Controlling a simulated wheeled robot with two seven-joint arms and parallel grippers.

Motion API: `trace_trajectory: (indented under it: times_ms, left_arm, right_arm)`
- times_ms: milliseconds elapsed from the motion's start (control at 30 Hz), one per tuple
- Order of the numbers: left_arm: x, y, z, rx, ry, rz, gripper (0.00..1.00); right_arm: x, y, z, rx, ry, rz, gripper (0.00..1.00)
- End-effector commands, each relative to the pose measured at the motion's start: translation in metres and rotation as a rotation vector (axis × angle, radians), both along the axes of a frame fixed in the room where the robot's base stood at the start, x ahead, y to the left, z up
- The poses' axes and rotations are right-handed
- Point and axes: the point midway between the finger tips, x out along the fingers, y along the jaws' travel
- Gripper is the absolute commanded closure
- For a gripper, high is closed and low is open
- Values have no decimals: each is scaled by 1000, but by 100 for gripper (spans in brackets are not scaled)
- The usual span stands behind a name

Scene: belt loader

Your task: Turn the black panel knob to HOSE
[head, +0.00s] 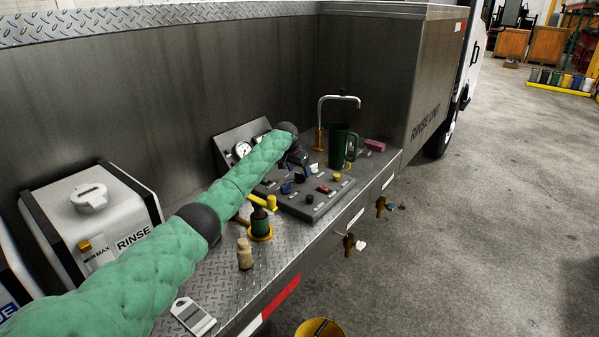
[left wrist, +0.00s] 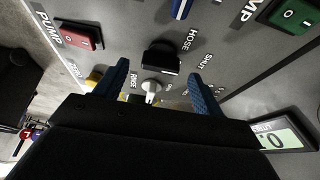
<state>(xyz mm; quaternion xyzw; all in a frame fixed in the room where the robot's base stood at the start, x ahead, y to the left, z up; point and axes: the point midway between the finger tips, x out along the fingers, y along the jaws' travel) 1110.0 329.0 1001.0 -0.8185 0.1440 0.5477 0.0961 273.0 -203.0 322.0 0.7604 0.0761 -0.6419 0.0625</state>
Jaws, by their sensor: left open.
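In the left wrist view the black panel knob (left wrist: 161,57) sits on the grey panel, with the word HOSE printed to its upper right and SHUT farther right. A pale line runs along its near edge; I cannot tell which label it points at. My left gripper (left wrist: 157,70) is open, its two blue fingers on either side of the knob in the picture. I cannot tell whether they touch it. In the head view my left gripper (head: 297,161) is over the far part of the control panel (head: 320,205) and hides part of it. My right gripper is not in view.
Near the knob are a white knob (left wrist: 152,88), a red switch (left wrist: 81,36), a green switch (left wrist: 289,16) and a small display (left wrist: 287,134).

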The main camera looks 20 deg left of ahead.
Motion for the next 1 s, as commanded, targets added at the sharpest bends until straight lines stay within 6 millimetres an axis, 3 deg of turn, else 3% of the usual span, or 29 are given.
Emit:
trace_trajectory:
  times_ms: [300, 633, 867, 1000]
  left_arm:
    - [9, -3, -21, 0, -1, 0, 31]
    - [9, -3, -24, 0, 0, -1, 31]
    - [9, -3, -24, 0, 0, 0, 76]
    - [9, -3, -24, 0, 0, 3, 76]
  right_arm:
    - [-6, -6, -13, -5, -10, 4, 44]
    - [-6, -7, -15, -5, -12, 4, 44]
    - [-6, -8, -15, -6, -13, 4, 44]
    - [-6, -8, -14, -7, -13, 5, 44]
